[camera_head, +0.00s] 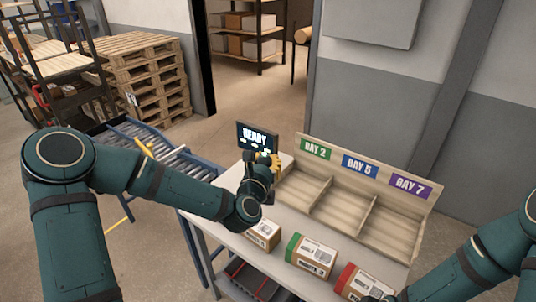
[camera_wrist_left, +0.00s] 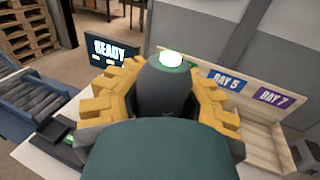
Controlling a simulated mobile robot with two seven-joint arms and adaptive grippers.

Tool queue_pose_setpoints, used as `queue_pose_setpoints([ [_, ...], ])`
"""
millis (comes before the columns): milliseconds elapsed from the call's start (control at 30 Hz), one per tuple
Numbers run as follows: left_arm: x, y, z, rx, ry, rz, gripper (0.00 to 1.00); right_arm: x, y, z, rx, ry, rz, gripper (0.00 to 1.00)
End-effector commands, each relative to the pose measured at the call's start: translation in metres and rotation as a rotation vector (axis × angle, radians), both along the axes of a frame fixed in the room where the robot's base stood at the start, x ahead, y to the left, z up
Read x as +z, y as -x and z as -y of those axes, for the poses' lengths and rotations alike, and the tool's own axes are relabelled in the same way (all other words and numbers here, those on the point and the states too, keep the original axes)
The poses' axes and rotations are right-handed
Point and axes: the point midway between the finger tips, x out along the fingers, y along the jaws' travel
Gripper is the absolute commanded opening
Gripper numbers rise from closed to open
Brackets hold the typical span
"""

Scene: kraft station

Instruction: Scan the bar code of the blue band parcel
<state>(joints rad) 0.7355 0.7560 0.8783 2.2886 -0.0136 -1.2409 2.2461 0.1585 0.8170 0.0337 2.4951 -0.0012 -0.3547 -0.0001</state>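My left gripper (camera_head: 270,161) has yellow fingers and is beside the screen, above the back left of the table. In the left wrist view its fingers (camera_wrist_left: 165,75) stand on both sides of a dark rounded body with a green ring and a glowing white top (camera_wrist_left: 172,60). I cannot tell whether they press on it. A brown parcel (camera_head: 263,236) with a white label lies at the table's front left; my arm partly covers it, and no blue band shows. A green band parcel (camera_head: 311,257) and a red band parcel (camera_head: 362,284) lie to its right.
The screen (camera_head: 257,138) reads READY. A wooden sorter (camera_head: 335,212) with bays labelled BAY 2, BAY 5 and BAY 7 lines the table's back. A roller conveyor (camera_head: 150,140) is at the left. Pallets (camera_head: 140,75) stand behind it. A dark tray (camera_head: 255,282) is below the tabletop.

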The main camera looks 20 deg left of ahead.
Motion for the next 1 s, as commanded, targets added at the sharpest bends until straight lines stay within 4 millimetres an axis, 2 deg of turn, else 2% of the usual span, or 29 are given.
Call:
queue_pose_setpoints([
  [233, -0.021, 0.000, 0.001, -0.001, 0.000, 0.001, 0.00, -0.003, 0.000, 0.000, 0.000, 0.000, 0.000, 0.47],
  [600, -0.059, 0.000, 0.000, 0.000, 0.000, 0.003, 0.00, -0.030, 0.001, 0.000, -0.004, 0.003, 0.000, 0.47],
  [1000, -0.064, 0.000, 0.000, 0.000, -0.001, 0.004, 0.00, -0.033, 0.000, 0.000, -0.004, 0.003, 0.001, 0.47],
])
